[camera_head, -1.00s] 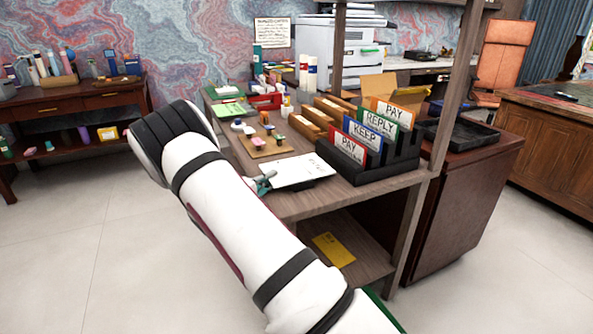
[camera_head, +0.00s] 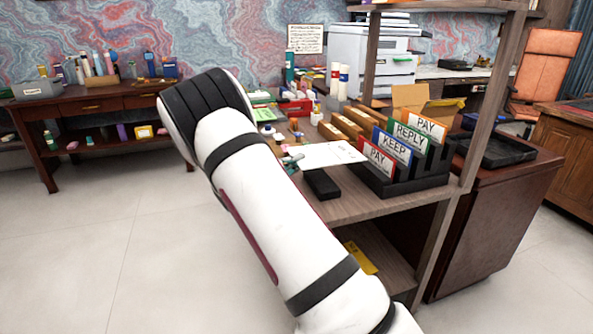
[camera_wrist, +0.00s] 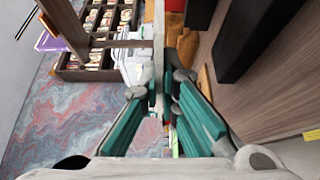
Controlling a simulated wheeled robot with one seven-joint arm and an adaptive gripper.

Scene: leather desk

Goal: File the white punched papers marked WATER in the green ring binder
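White papers (camera_head: 332,154) with small dark writing, too small to read, show in the head view over the near part of the desk shelf. My gripper (camera_head: 292,161) is at their left edge, shut on them. In the wrist view my gripper (camera_wrist: 157,98) has its teal fingers close together around the papers (camera_wrist: 158,45), seen edge-on as a thin pale strip. A flat green thing (camera_head: 263,114) lies at the back left of the desk, partly hidden by my arm. I cannot tell if it is the ring binder.
A black object (camera_head: 322,184) lies just below the papers. A black sorter (camera_head: 408,180) with PAY, KEEP and REPLY cards stands to the right. Wooden boxes (camera_head: 350,125) are behind. A yellow envelope (camera_head: 361,259) lies on the lower shelf. Open floor is at left.

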